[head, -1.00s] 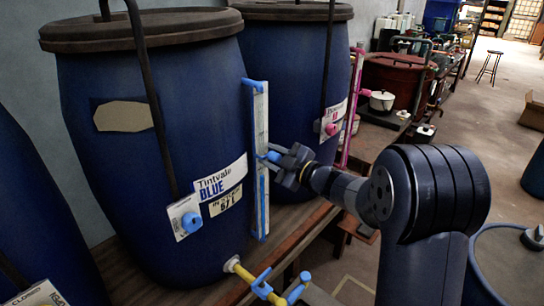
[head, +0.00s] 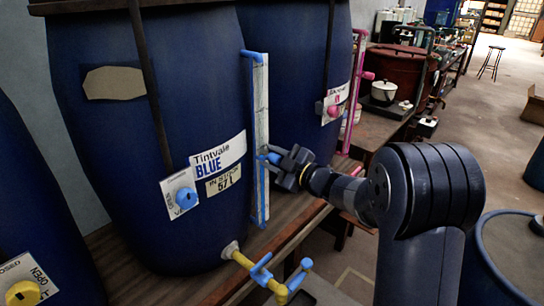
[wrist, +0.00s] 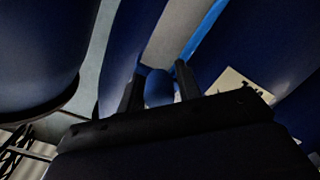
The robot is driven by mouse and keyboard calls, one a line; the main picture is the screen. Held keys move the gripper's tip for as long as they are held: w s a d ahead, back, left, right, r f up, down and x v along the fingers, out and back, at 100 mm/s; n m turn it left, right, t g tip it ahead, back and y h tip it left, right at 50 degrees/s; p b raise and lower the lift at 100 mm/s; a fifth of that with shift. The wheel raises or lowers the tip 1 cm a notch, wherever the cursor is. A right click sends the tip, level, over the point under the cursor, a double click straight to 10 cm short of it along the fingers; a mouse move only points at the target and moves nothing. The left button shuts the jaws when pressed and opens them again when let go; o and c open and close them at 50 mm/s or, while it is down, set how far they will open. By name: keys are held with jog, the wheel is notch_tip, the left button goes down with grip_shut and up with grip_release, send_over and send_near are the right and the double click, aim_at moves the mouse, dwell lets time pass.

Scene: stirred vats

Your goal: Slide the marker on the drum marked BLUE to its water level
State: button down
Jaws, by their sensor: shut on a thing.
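The drum marked BLUE (head: 110,170) is a large blue barrel at the left of the head view, with a "Tintvale BLUE" label (head: 220,157). A white gauge strip with a blue tube (head: 262,110) runs upright along its right side. My gripper (head: 275,160) is at the gauge, about level with the label, shut on the small blue marker (head: 264,157). In the wrist view the blue marker (wrist: 159,88) sits between my two dark fingers, with the pale gauge strip (wrist: 178,35) behind it. The water level in the tube is not clear to me.
A yellow tap with a blue handle (head: 262,270) sticks out low on the drum's front. A blue knob (head: 186,198) is on its plate. A second blue drum with a pink gauge (head: 355,85) stands behind. Another drum with a yellow knob (head: 22,292) is at left.

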jog(key=c, duration=1.2)
grip_release()
jog(key=b+v, duration=0.1)
jog(key=v, duration=0.9)
jog(key=shift+s+d, duration=0.25)
jog(key=shift+d, duration=0.1)
jog(key=p+x, duration=0.1)
jog(key=x, duration=1)
jog(key=shift+r, duration=0.1)
jog(key=shift+d, duration=0.1)
